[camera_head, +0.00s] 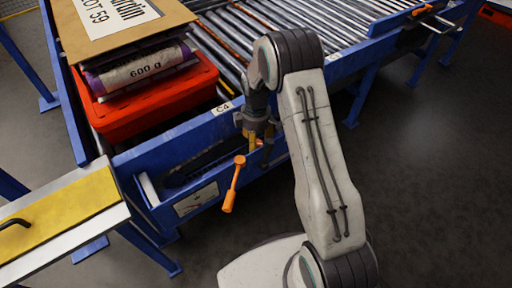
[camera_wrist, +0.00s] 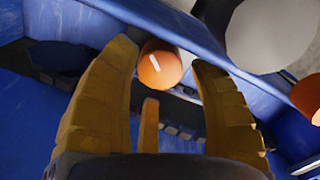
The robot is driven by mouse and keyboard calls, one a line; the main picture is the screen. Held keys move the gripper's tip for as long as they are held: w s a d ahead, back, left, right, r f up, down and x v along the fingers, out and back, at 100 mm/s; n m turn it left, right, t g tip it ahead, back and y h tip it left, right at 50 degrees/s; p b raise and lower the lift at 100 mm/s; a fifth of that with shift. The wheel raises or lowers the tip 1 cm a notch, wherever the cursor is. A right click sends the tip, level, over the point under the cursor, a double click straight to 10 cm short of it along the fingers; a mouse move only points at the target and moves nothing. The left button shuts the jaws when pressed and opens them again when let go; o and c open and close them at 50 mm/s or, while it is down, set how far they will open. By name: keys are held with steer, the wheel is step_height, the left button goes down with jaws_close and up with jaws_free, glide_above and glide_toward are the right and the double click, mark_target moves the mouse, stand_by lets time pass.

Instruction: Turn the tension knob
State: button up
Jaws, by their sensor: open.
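The tension knob looks to be the round orange knob (camera_wrist: 160,69) with a white mark on its face. In the wrist view it sits on the blue frame, between and just beyond the tips of my open gripper (camera_wrist: 163,58). I cannot tell whether either finger touches it. In the head view my gripper (camera_head: 261,147) is at the side of the blue conveyor frame, below the C4 label, and the knob is hidden behind it.
An orange lever (camera_head: 233,185) hangs just left of my gripper. A red tray (camera_head: 150,112) with stacked sacks stands on the conveyor (camera_head: 218,132). A yellow-topped panel (camera_head: 68,215) is at lower left. The floor at right is clear.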

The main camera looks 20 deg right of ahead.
steer(key=shift+f, duration=1.35)
